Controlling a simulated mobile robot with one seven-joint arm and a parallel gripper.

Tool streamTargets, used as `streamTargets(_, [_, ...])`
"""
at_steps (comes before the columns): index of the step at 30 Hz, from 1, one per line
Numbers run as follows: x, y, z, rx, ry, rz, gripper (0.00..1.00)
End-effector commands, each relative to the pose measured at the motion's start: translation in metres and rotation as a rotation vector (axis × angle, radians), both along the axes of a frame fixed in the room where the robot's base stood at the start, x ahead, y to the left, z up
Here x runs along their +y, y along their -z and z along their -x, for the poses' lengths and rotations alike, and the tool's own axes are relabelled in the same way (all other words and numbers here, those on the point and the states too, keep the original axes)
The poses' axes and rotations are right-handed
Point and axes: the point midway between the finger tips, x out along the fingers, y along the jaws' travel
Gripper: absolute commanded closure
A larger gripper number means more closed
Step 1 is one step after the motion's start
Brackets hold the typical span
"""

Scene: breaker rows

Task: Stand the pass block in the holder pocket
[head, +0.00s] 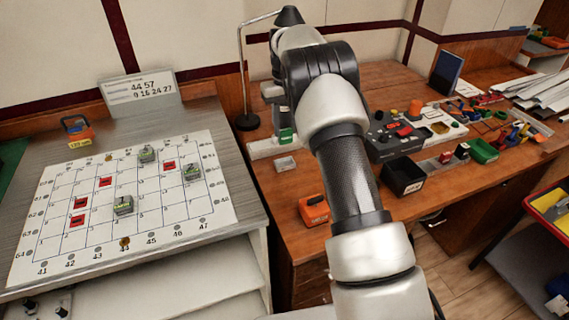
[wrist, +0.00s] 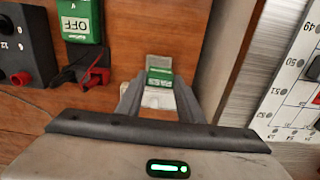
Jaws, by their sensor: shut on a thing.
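My gripper (wrist: 158,86) is shut on a small block with a green face and pale ends, the pass block (wrist: 160,76). It shows between the two fingertips in the wrist view, over or close to the wooden desk. In the head view my arm hides most of the gripper.
A sloped white grid board (head: 130,205) with red and grey-green pieces stands at the left. A lamp base (head: 247,122) is behind the gripper. An orange block (head: 313,210), a black bin (head: 403,177) and a dark device (head: 385,150) stand on the desk. A green OFF box (wrist: 80,20) is near the fingers.

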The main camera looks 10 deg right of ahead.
Motion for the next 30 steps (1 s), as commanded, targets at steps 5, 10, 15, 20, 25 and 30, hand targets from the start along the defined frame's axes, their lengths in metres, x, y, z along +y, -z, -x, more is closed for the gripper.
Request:
streamTargets(5, [-0.001,0.01,-0.015,0.0,-0.018,-0.008,0.88])
streamTargets(10, [-0.001,0.028,-0.017,0.001,-0.022,-0.011,0.88])
streamTargets(15, [-0.001,0.056,-0.016,0.001,-0.021,-0.011,0.88])
streamTargets(20, [-0.001,0.07,-0.016,0.0,-0.022,-0.01,0.88])
streamTargets(25, [-0.001,0.099,-0.016,0.001,-0.022,-0.01,0.88])
streamTargets(30, [0.0,0.111,-0.017,-0.002,-0.022,-0.011,0.88])
